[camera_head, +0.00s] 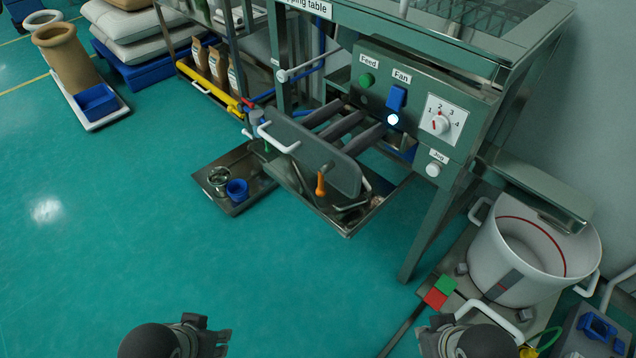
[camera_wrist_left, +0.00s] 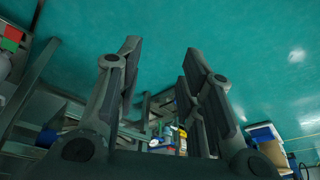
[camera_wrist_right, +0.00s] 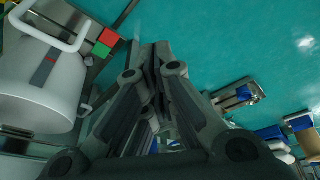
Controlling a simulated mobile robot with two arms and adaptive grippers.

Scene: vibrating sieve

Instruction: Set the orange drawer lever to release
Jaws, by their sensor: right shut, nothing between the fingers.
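A control panel (camera_head: 412,100) with a lit button is above the drawer. A metal tray (camera_head: 214,193) with a blue cup lies left of the drawer. A large white pot (camera_head: 500,262) stands at the right. Open green floor (camera_head: 260,270) lies between my grippers and the drawer.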

